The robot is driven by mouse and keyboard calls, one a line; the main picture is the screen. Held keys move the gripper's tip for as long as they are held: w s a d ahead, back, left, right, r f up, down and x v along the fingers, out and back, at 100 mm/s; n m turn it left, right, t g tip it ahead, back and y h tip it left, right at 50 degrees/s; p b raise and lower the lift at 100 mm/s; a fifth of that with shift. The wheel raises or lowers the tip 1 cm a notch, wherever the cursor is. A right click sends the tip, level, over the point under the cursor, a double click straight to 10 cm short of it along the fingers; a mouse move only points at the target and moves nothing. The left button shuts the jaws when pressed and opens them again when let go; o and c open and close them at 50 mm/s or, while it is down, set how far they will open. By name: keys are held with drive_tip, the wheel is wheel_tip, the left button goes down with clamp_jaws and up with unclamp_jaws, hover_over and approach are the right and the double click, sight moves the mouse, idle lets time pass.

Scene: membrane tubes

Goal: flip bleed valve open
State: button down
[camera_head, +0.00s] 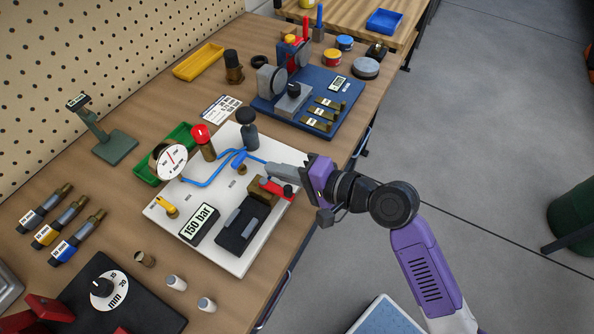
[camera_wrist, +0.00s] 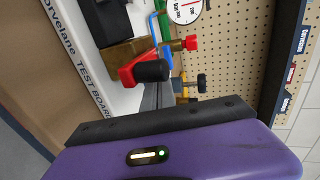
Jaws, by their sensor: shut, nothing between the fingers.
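A white test board (camera_head: 225,255) lies on the wooden bench. On it a red lever (camera_head: 274,187) with a black grip sits on a brass block (camera_head: 262,198); the red lever also shows in the wrist view (camera_wrist: 128,76), its black grip (camera_wrist: 152,70) toward the camera. A yellow-handled valve (camera_head: 166,207) stands at the board's left corner. The labels are too small to tell which is the bleed valve. My gripper (camera_head: 270,168) is shut and empty, its grey fingers just behind the red lever in the head view. In the wrist view the fingers (camera_wrist: 155,97) lie beside the black grip; contact cannot be told.
A pressure gauge (camera_head: 169,162), a red-knobbed fitting (camera_head: 203,142), a black-knobbed post (camera_head: 248,130) and blue tubing (camera_head: 207,176) stand close behind the lever. A "150 bar" display (camera_head: 199,224) and a black block (camera_head: 240,229) are in front. The aisle floor (camera_head: 480,130) is clear.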

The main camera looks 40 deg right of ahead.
sight(240, 163)
drive_tip(key=shift+r+p+x, duration=0.15)
drive_tip(key=shift+r+x, duration=0.05)
drive_tip(key=shift+x, duration=0.7)
drive_tip(key=shift+r+p+x, duration=0.15)
drive_tip(key=shift+x, duration=0.75)
drive_tip(key=shift+r+p+x, duration=0.15)
drive_tip(key=shift+r+x, duration=0.05)
drive_tip(key=shift+x, duration=0.7)
